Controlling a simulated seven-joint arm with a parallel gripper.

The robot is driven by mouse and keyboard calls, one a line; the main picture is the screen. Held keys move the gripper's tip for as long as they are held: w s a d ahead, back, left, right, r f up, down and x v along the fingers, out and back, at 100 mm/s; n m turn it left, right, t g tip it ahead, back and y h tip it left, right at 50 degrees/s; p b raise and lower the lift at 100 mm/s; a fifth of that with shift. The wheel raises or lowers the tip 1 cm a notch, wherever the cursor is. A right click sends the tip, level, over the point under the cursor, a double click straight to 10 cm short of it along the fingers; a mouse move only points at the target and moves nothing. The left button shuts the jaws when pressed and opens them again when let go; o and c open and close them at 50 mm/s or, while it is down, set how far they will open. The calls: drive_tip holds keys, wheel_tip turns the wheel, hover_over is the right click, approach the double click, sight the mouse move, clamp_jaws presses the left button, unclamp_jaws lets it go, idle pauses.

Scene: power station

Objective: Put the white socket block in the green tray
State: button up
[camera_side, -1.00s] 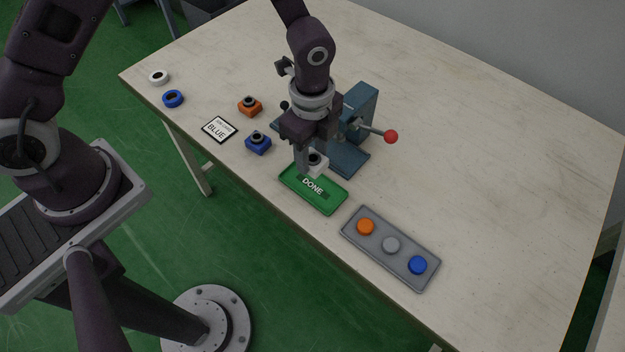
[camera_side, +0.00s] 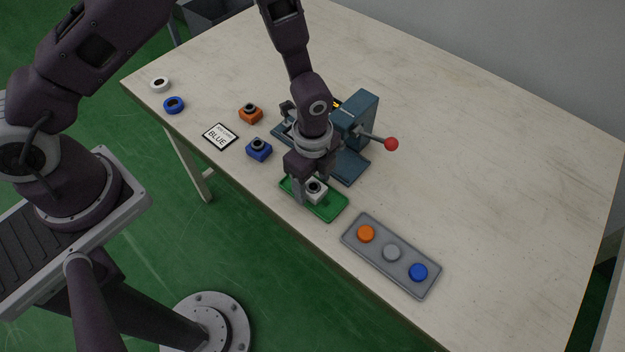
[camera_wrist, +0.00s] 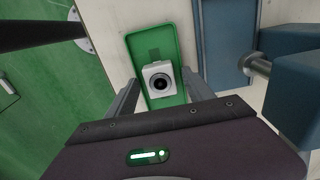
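The white socket block (camera_side: 316,190), with a dark round hole on top, sits upright in the green tray (camera_side: 335,208), toward the tray's middle. In the wrist view the block (camera_wrist: 161,87) lies inside the rim of the tray (camera_wrist: 132,42). My gripper (camera_wrist: 160,80) is low over the tray with one finger on each side of the block. A gap shows between each finger and the block, so the gripper looks open. In the side view my gripper (camera_side: 311,188) partly hides the block and the tray's label.
A blue press (camera_side: 358,120) with a red-knobbed lever (camera_side: 391,144) stands just behind the tray. A grey plate with orange, grey and blue buttons (camera_side: 391,252) lies to the right. Blue (camera_side: 259,149) and orange (camera_side: 250,113) blocks, a BLUE card (camera_side: 220,136) and two rings lie left.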

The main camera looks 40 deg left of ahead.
wheel_tip(320, 180, up, 12)
wheel_tip(320, 180, up, 15)
drive_tip(key=n+t, duration=0.2)
drive_tip(key=n, duration=0.5)
hover_over(312, 185)
drive_tip(key=s+a, duration=0.3)
drive_tip(key=a, duration=0.4)
drive_tip(key=s+a+r+n+t, duration=0.1)
drive_tip(key=s+a+r+n, duration=0.1)
drive_tip(key=s+r+n, duration=0.2)
drive_tip(key=s+a+r+n+t, duration=0.2)
drive_tip(key=s+n, duration=0.5)
drive_tip(key=s, duration=0.4)
wheel_tip(312, 185, up, 2)
drive_tip(key=shift+s+a+r+t, duration=0.15)
drive_tip(key=shift+s+a+t, duration=0.15)
drive_tip(key=shift+a, duration=0.5)
